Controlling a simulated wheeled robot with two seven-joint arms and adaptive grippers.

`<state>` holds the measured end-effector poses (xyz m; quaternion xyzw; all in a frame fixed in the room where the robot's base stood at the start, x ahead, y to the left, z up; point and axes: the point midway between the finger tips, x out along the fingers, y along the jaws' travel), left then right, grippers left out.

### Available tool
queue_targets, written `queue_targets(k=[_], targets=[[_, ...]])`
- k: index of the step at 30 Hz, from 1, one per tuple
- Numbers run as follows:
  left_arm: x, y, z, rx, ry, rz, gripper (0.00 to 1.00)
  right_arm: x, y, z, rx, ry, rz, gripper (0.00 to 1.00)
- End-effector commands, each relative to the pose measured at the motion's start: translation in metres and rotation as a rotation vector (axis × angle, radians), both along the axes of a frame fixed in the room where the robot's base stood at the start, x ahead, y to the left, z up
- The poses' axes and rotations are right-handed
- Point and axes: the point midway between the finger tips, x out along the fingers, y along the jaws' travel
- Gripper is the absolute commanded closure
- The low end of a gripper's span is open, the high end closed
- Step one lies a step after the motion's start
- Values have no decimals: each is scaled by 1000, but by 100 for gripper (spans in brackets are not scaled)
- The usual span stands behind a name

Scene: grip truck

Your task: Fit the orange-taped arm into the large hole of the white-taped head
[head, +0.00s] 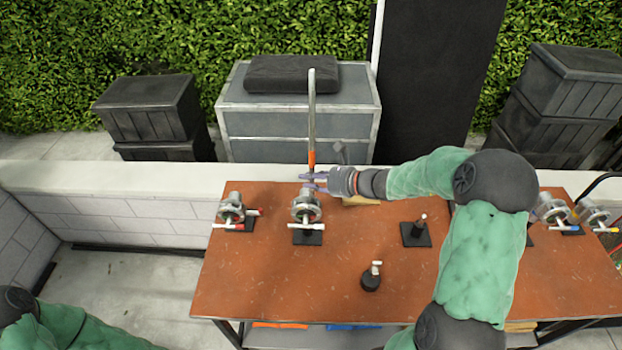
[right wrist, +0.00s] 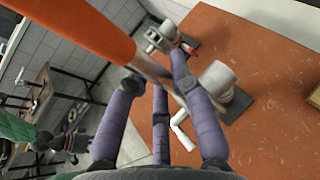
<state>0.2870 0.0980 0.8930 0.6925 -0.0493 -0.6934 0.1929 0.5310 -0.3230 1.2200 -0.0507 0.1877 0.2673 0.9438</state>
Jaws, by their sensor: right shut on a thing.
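My right gripper (head: 316,181) is shut on the rod below the band. The white-taped head (head: 305,205) is a grey metal clamp with a white T-handle on a black base, just below the gripper; it also shows in the right wrist view (right wrist: 217,77). Fingers hide the rod's lower end, so I cannot tell whether it touches the head.
A head with a red-marked handle (head: 231,209) stands close on the left. A small post on a black base (head: 417,234) and a dark round-based piece (head: 371,278) stand to the right. More heads (head: 594,214) are at the far right. The front left tabletop is clear.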

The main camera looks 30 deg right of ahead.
Motion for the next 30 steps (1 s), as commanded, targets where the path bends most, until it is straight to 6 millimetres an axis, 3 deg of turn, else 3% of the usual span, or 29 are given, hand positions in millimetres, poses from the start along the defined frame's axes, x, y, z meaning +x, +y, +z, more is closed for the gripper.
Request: queue_targets(k=[11,12,14,15,25,30], targets=[[0,0,-4,0,0,0,60,0,0,-4,0,-2,-1,100],[0,0,-4,0,0,0,60,0,0,-3,0,-2,-1,69],[0,0,-4,0,0,0,60,0,0,-3,0,-2,-1,52],[0,0,-4,0,0,0,60,0,0,-3,-1,-2,-1,49],[0,0,-4,0,0,0,60,-1,-1,-4,0,1,0,49],[0,0,-4,0,0,0,60,-13,-10,3,-1,-2,-4,49]])
